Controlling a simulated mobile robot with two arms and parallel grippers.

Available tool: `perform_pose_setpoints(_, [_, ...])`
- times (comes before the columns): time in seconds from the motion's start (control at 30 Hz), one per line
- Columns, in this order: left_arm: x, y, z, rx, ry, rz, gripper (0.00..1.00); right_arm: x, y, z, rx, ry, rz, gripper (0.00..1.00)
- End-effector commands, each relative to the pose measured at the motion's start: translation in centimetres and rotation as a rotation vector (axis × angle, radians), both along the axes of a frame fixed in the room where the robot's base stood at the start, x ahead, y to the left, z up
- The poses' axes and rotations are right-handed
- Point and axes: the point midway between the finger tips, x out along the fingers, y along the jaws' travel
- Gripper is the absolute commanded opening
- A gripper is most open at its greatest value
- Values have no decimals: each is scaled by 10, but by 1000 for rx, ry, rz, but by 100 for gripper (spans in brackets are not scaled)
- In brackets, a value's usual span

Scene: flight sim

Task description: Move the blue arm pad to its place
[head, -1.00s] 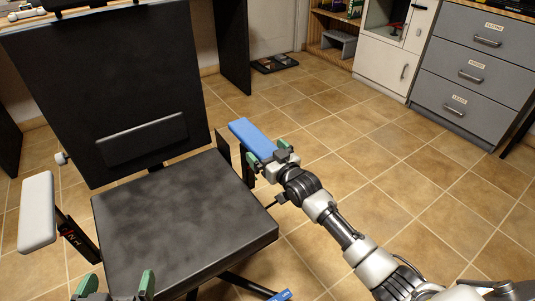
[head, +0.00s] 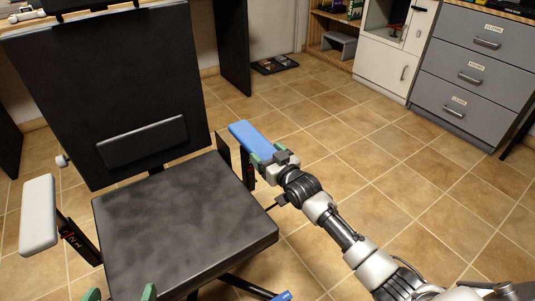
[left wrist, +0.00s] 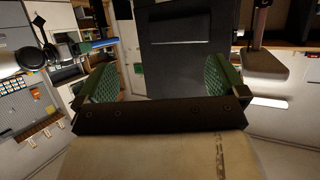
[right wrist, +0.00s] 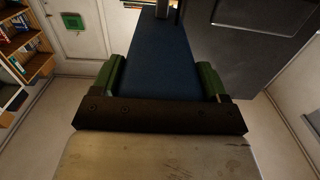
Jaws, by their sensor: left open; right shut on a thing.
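The blue arm pad (head: 249,137) is at the right side of the black chair, level with the seat's right rear edge in the head view. My right gripper (head: 269,158) is shut on its near end, and the pad also fills the space between the fingers in the right wrist view (right wrist: 160,60). The dark armrest bracket (head: 224,155) stands by the pad; I cannot tell whether they touch. My left gripper (head: 120,295) is open and empty at the bottom edge, in front of the seat; its spread fingers show in the left wrist view (left wrist: 163,85).
The chair seat (head: 185,215) and tall backrest (head: 105,90) fill the left side. A light grey arm pad (head: 38,215) sits on the left bracket. A grey drawer cabinet (head: 470,80) stands at the back right. The tiled floor (head: 350,140) right of the chair is clear.

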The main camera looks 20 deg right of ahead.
Motion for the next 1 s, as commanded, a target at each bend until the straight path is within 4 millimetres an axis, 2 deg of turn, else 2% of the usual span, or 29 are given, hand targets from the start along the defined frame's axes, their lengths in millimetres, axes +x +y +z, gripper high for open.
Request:
perform_pose_setpoints(0.03, [-5,2,-2,13,53,4,100,1,0,10,3,-8,0,32])
perform_pose_setpoints(0.4, [-53,23,-39,107,470,34,100,2,0,31,6,-15,0,32])
perform_pose_setpoints(0.57, [-80,33,-46,148,659,48,100,2,0,46,7,-18,0,32])
perform_pose_setpoints(0.63, [-91,37,-46,164,742,54,100,2,0,57,8,-20,0,32])
perform_pose_setpoints(0.8, [-103,40,-51,181,833,59,100,2,0,68,8,-20,0,32])
perform_pose_setpoints(1.0, [-105,41,-55,185,854,61,100,2,-1,69,8,-21,0,32])
